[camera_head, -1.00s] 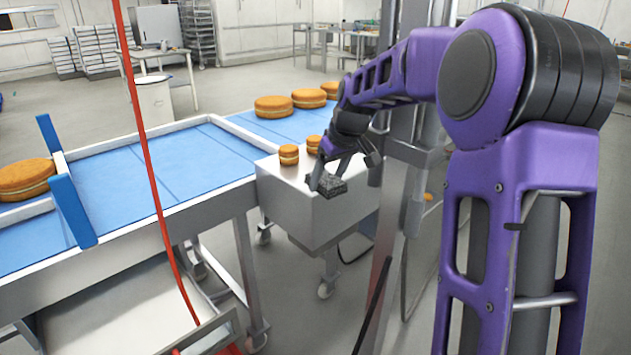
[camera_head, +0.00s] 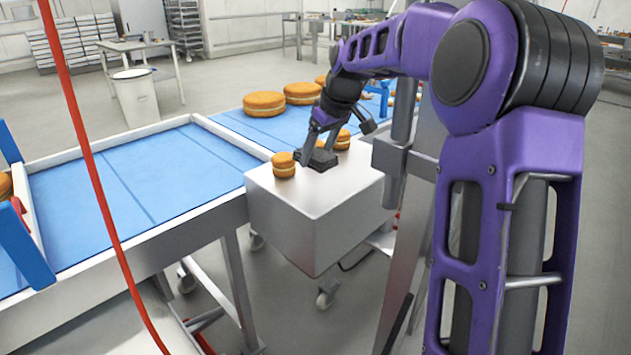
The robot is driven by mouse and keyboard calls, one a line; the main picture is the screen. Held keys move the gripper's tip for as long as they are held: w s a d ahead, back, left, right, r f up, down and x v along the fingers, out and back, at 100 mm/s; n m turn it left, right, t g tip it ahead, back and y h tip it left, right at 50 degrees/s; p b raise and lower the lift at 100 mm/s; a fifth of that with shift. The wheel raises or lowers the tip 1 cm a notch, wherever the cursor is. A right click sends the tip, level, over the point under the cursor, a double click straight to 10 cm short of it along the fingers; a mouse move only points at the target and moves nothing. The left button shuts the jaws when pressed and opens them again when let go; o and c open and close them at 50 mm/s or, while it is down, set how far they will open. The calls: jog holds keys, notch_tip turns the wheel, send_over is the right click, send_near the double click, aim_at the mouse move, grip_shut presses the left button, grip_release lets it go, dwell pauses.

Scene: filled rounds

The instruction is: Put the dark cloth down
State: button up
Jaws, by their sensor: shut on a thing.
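The dark cloth (camera_head: 321,160) is a small dark grey bundle at the far part of the pale metal box top (camera_head: 315,193). My gripper (camera_head: 313,154) is shut on it from above, with its fingers at the cloth's sides. The cloth is low over the box top; I cannot tell whether it touches it. A small round filled cake (camera_head: 284,165) stands just left of the cloth.
The blue conveyor (camera_head: 110,190) with pale rails runs along the left, with larger filled rounds (camera_head: 264,104) at its far end. A red cable (camera_head: 85,150) hangs at the left. The front of the box top is bare.

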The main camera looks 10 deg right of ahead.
aim_at(314, 188)
jog(key=shift+f+b, duration=0.55)
jog(key=shift+f, duration=2.85)
jog(key=shift+f, duration=0.1)
jog(key=shift+f, duration=0.15)
jog(key=o, duration=1.1)
jog(key=p+v, duration=0.2)
jog(key=v, duration=1)
jog(key=shift+r, duration=0.3)
